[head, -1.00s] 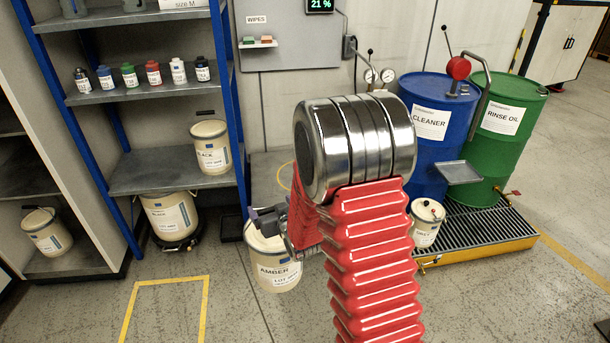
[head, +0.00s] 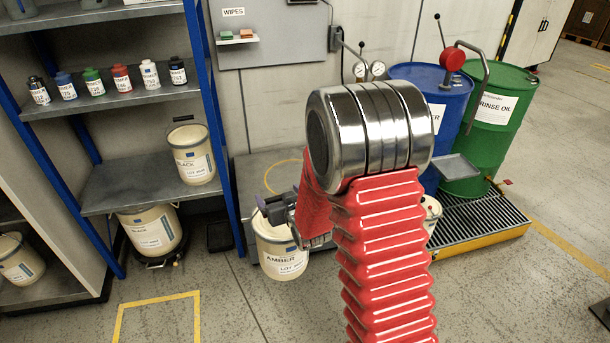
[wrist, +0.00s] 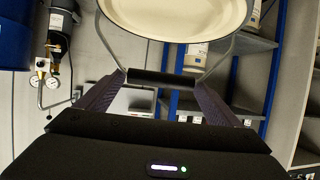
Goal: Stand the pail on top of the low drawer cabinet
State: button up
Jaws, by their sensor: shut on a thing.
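The cream pail labelled AMBER (head: 283,258) hangs upright from my gripper (head: 276,208) in the head view, left of my red arm. In the wrist view the pail's pale rim (wrist: 128,22) is at the top, and my gripper (wrist: 160,77) is shut on the dark grip of its wire handle. A low grey cabinet (head: 255,166) with a yellow ring on its top stands behind the pail against the wall. The pail and my arm hide much of its front and top. I cannot tell how far apart pail and cabinet are.
Left is a blue-posted shelf (head: 131,185) with BLACK pails and small bottles. Right are a blue drum (head: 446,95) and a green drum (head: 497,125) on a yellow-edged grate (head: 485,228). A yellow floor outline (head: 158,301) lies front left, with clear floor around it.

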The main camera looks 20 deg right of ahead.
aim_at(291, 185)
jog(key=z, duration=0.05)
jog(key=i, duration=1.15)
jog(key=u, duration=0.45)
